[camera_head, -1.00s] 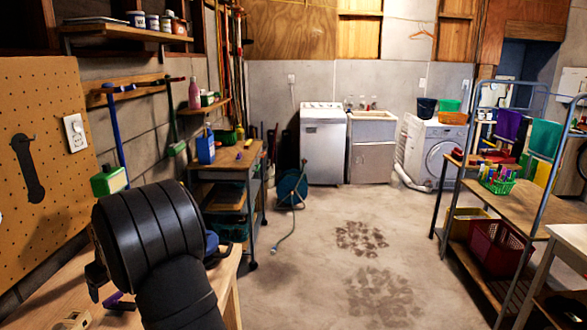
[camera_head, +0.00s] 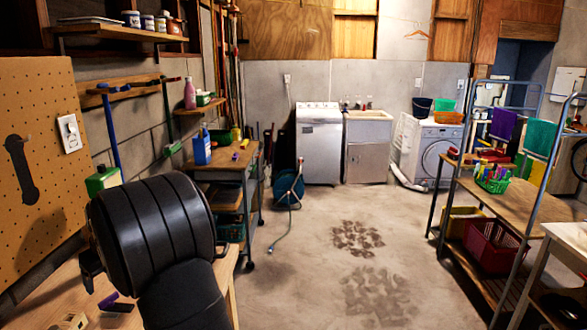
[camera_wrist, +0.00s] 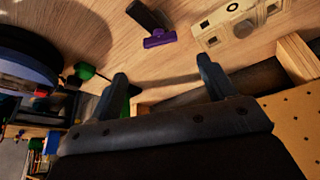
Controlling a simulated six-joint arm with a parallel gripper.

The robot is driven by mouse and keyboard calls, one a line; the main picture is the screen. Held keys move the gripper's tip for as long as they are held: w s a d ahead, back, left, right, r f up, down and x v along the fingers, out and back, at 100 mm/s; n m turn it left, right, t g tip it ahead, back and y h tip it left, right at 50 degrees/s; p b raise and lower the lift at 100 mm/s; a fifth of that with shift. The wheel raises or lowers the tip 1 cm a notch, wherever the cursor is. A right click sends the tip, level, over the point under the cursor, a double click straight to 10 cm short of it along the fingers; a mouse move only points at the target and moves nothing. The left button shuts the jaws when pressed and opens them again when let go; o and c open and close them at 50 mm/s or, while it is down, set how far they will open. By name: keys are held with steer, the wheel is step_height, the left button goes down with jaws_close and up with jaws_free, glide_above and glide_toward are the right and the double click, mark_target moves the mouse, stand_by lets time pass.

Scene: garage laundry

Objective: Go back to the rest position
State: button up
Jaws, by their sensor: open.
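My gripper (camera_wrist: 163,88) shows in the wrist view with its two dark fingers spread apart and nothing between them. It is above the wooden workbench (camera_wrist: 190,35). In the head view my black arm covers most of the gripper, and only a small part shows at the left of the arm. A purple-headed tool with a dark handle (camera_wrist: 160,38) lies on the bench, apart from the fingers. It also shows in the head view (camera_head: 122,306). A pale wooden piece with holes (camera_wrist: 236,25) lies beside it.
A pegboard (camera_head: 65,120) with a light switch (camera_head: 69,133) stands close on the left. A wooden shelf rack (camera_head: 512,202) stands on the right.

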mark_target(108, 298)
steer(key=x, duration=1)
steer(key=shift+r+m+t, duration=0.25)
steer(key=shift+m+t, duration=0.05)
steer(key=shift+m, duration=0.3)
steer(key=shift+s+a+m+t+h, duration=0.1)
steer(key=shift+m+t+h, duration=0.35)
steer(key=shift+m, duration=1.2)
steer(key=shift+s+a+m+t+h, duration=0.1)
steer(key=shift+m+t+h, duration=0.35)
steer(key=shift+m, duration=1.2)
steer(key=v, duration=0.8)
